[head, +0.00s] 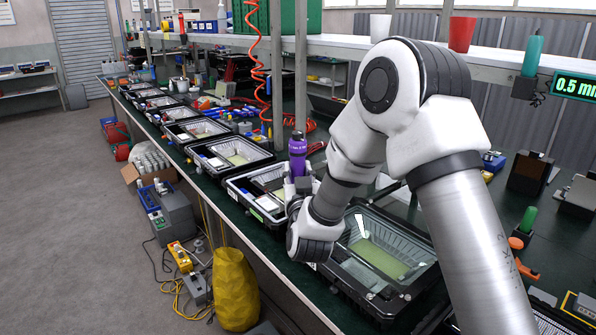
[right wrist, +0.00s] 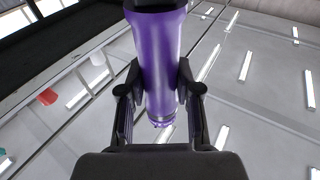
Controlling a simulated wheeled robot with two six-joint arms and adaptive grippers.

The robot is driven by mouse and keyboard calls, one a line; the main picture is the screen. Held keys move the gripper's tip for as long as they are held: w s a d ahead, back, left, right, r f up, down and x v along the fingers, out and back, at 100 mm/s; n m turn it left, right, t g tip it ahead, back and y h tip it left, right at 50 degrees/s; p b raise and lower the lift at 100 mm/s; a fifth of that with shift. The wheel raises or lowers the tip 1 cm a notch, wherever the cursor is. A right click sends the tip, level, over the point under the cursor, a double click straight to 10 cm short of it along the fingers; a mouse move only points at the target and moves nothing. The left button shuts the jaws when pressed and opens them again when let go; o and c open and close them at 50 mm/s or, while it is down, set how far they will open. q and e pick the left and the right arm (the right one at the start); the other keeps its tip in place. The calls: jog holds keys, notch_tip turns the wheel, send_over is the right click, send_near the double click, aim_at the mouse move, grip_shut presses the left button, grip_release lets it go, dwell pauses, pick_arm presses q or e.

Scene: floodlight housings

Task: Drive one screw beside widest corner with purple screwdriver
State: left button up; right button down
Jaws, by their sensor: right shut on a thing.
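My right gripper (head: 297,186) is shut on the purple screwdriver (head: 298,155). The screwdriver stands roughly upright over the row of housings, close to the corner between two of them. Its lower end is hidden behind my right wrist. In the right wrist view my gripper's two fingers (right wrist: 160,92) press on both sides of the purple screwdriver body (right wrist: 160,55). The nearest floodlight housing (head: 345,272) is black with a glass front, partly behind my right arm. Another black housing (head: 236,190) lies just left of the screwdriver. No screw can be made out. My left gripper is not in view.
More housings (head: 189,131) line the bench toward the back left. An orange coiled hose (head: 254,65) hangs above the bench. A shelf with a red cup (head: 461,34) runs behind. A yellow bag (head: 235,290) stands on the floor, and the left floor is mostly clear.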

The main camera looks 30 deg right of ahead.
aim_at(299, 161)
jog(key=shift+f+b, duration=1.65)
jog(key=shift+f, duration=0.45)
jog(key=shift+f+b, duration=0.5)
jog(key=shift+f, duration=0.1)
jog(key=shift+s+f+b, duration=0.1)
jog(key=shift+f+b, duration=0.25)
jog(key=shift+f, duration=0.2)
dwell(2.0)
jog(key=shift+r, duration=0.15)
jog(key=shift+r+p, duration=0.55)
jog(key=shift+r, duration=0.05)
jog(key=shift+r+p, duration=2.95)
jog(key=shift+r, duration=1.3)
